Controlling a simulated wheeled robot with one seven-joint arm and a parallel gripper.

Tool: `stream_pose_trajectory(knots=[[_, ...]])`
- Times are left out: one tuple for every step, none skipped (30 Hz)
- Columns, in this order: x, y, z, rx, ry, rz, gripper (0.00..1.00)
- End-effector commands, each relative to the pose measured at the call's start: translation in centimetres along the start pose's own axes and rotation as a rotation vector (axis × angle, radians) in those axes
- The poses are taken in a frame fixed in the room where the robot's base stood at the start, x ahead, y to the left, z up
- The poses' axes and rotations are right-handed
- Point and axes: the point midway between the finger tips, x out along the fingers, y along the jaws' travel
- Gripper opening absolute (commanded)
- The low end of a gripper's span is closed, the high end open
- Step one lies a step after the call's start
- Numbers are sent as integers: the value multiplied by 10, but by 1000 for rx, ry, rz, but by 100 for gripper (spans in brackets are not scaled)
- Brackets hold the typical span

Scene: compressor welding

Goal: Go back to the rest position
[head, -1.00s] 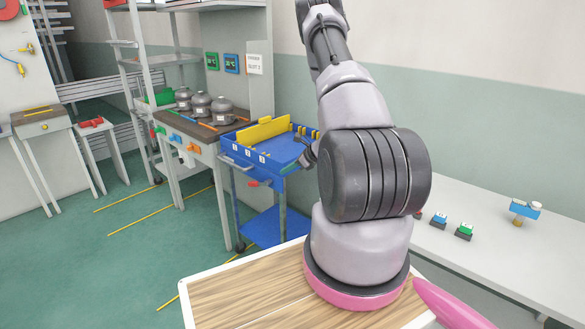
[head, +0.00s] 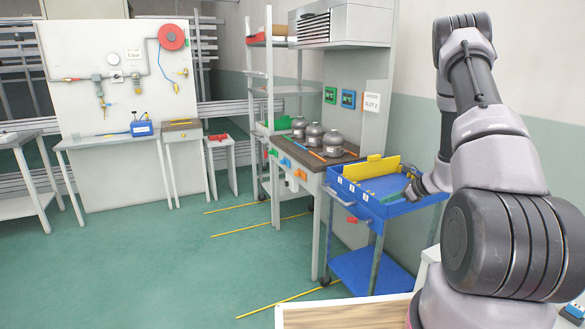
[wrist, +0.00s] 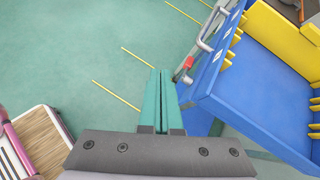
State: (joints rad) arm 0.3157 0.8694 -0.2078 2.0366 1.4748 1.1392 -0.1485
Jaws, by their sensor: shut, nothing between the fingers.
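My gripper (wrist: 165,100) is shut and empty in the wrist view, its green fingers together and pointing over the green floor. The fingers are apart from the cart in that view.
A workbench (head: 307,178) with several grey compressors (head: 314,135) stands behind the cart. A wall panel (head: 110,120) with a red reel (head: 173,37) and a table with a blue box (head: 141,128) stand at the back left. The green floor (head: 140,270) at the left is clear.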

Motion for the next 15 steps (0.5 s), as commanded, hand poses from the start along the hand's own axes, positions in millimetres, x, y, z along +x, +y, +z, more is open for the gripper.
stream_pose_trajectory(knots=[[-9,2,28,-57,-15,18,0],[-15,6,44,-95,-21,34,0],[-24,12,66,-149,-29,57,0],[-31,18,82,-191,-34,74,0],[-39,24,97,-234,-38,91,0],[-49,32,117,-292,-43,113,0],[-57,39,131,-335,-45,129,0],[-65,46,144,-379,-46,145,0],[-76,56,161,-440,-48,164,0],[-84,64,173,-484,-48,179,0],[-92,72,183,-529,-47,192,0],[-104,82,197,-592,-44,208,0],[-113,91,207,-638,-41,221,0],[-121,99,216,-684,-38,232,0],[-133,110,227,-746,-32,245,0]])
